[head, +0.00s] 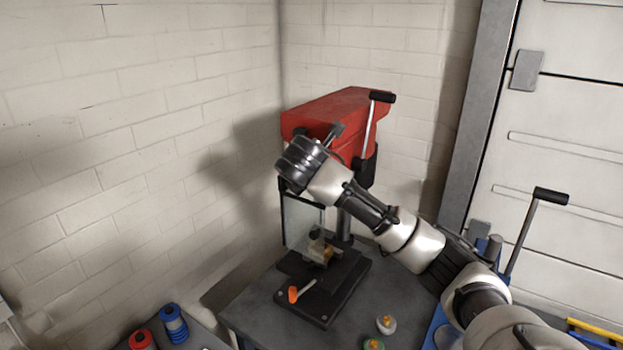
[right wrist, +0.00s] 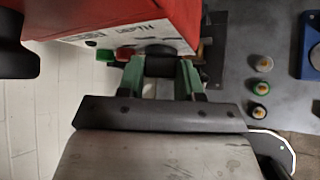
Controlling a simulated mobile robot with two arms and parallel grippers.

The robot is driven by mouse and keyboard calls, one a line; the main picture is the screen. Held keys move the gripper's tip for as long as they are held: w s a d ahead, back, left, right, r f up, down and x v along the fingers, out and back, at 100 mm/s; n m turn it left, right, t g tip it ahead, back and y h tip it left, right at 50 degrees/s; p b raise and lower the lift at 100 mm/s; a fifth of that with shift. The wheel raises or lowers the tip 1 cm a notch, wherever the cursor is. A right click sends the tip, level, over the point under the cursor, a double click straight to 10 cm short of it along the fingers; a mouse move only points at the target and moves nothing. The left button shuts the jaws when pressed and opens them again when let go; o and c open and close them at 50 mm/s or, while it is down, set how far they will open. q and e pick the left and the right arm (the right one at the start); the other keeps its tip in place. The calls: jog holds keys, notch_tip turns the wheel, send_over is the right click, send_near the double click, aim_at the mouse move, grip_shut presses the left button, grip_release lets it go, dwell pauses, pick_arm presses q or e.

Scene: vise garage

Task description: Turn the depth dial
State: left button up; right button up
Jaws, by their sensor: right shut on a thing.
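The red drill press (head: 330,112) stands on the grey bench against the corner. In the right wrist view its red head (right wrist: 95,15) fills the upper left, with a white labelled panel (right wrist: 128,36) below. The dark round depth dial (right wrist: 160,65) sticks out of this panel. My right gripper (right wrist: 160,74) is shut on the dial, one green finger on each side of it. In the head view my right arm reaches in from the lower right, and its wrist hides the dial. My left gripper is not in view.
A black-tipped lever (head: 381,98) rises beside the press head. A clear guard (head: 302,222) hangs above the small vise (head: 320,250) on the press base. Small bottles (head: 386,324) stand on the bench at the front. A blue can (head: 172,323) and a red can (head: 143,340) stand lower left.

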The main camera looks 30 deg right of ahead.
jog(key=shift+f, duration=0.15)
jog(key=o, duration=0.9)
jog(key=v, duration=1)
jog(key=shift+s+r, duration=0.25)
jog(key=shift+r, duration=0.05)
jog(key=shift+a, duration=0.15)
